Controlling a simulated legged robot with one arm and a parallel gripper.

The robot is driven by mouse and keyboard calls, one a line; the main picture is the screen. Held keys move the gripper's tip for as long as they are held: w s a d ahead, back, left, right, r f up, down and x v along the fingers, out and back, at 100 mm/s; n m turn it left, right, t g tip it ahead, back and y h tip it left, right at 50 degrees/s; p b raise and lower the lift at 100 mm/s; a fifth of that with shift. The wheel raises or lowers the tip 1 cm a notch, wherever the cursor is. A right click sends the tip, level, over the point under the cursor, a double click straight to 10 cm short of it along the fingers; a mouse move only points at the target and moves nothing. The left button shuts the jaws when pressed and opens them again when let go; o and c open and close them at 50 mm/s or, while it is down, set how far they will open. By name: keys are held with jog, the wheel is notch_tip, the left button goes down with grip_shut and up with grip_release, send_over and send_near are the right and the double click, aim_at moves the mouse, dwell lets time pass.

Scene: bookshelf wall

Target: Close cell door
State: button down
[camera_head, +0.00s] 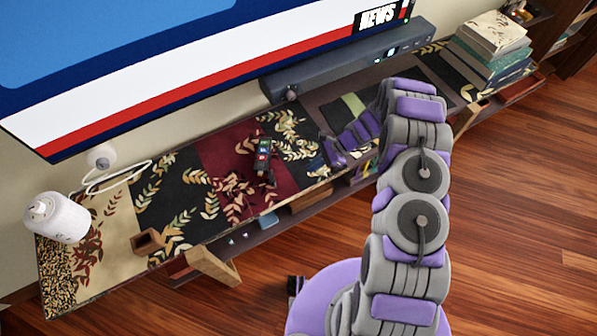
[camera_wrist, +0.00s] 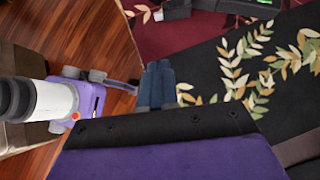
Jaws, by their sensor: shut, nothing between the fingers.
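A low console (camera_head: 165,215) with a patterned black, red and cream top runs along the wall, with open cells in its front. A light wooden door panel (camera_head: 213,267) stands out from the front at the left end, open. Another wooden panel (camera_head: 468,118) stands out near the right end, partly behind my arm. I cannot tell which one is the task's cell door. My gripper (camera_head: 333,152) is over the console top near its middle, right of the first panel and apart from it. In the wrist view its fingers (camera_wrist: 158,84) are together and empty, above the patterned surface.
A dark remote (camera_head: 263,154) lies on the red part. A white canister (camera_head: 56,217) and a small wooden box (camera_head: 147,241) are at the left end. A soundbar (camera_head: 345,66) and stacked books (camera_head: 492,50) are behind and right. The wooden floor (camera_head: 520,220) at the right is clear.

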jog(key=b+x, duration=0.1)
jog(key=x, duration=0.8)
jog(key=shift+s+a+f, duration=0.15)
jog(key=shift+a+f, duration=0.1)
jog(key=shift+f, duration=0.05)
jog(key=shift+s+a+r+b, duration=0.15)
jog(key=shift+a+b, duration=0.1)
jog(key=shift+a, duration=0.3)
jog(key=shift+s+a+r+b, duration=0.15)
jog(key=shift+a+b, duration=0.1)
jog(key=shift+a, duration=0.3)
jog(key=shift+s+a, duration=0.2)
jog(key=shift+a, duration=0.45)
jog(key=shift+m, duration=0.3)
jog(key=shift+s+a+t, duration=0.1)
jog(key=shift+s+t, duration=0.1)
jog(key=shift+t, duration=0.2)
jog(key=shift+m, duration=0.3)
